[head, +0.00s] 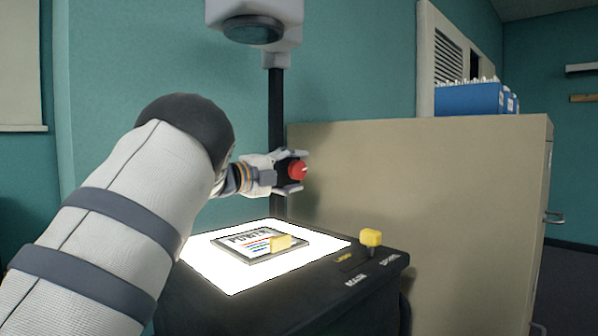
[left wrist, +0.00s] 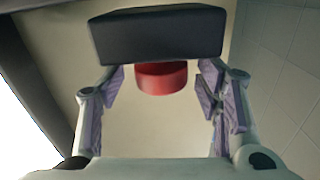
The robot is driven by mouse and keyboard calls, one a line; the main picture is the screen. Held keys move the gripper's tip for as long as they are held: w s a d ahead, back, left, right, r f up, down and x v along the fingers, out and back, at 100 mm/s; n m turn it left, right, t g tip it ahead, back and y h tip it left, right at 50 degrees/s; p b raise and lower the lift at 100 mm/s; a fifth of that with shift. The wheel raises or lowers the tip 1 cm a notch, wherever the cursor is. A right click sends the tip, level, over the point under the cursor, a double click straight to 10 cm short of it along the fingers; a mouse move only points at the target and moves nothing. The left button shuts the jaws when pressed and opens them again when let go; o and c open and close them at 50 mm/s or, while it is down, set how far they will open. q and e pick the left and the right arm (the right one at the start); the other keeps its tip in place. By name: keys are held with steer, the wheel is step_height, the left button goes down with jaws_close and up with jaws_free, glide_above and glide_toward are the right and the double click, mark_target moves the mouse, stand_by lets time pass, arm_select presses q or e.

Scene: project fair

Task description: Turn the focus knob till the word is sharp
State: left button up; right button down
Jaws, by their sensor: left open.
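The red focus knob (head: 299,170) is at the post of the overhead projector, below its head (head: 256,20). In the left wrist view the knob (left wrist: 161,80) sits below a dark block (left wrist: 155,35), between my fingers. My left gripper (head: 290,172) is open, with a finger above and a finger below the knob in the head view. The wrist view shows gaps between the knob and both fingers (left wrist: 162,98). A framed slide (head: 262,243) reading "POWER" lies on the lit stage (head: 225,278). The projected word is not in view, and my right gripper does not show.
A yellow lamp switch (head: 370,238) stands on the projector's black base (head: 290,308). A large beige cabinet (head: 430,200) stands close behind and to the right. A blue box (head: 468,99) sits on top of it. The dark post (head: 276,110) rises beside my gripper.

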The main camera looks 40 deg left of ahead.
arm_select(q)
steer(key=shift+w+d+r, duration=0.1)
steer(key=shift+w, duration=0.8)
steer(key=c, duration=1.2)
steer(key=g, duration=0.3)
steer(key=shift+g, duration=0.9)
steer(key=shift+s+g+y, duration=0.1)
steer(key=shift+g+y, duration=0.2)
steer(key=shift+g, duration=0.1)
steer(key=o, duration=1.2)
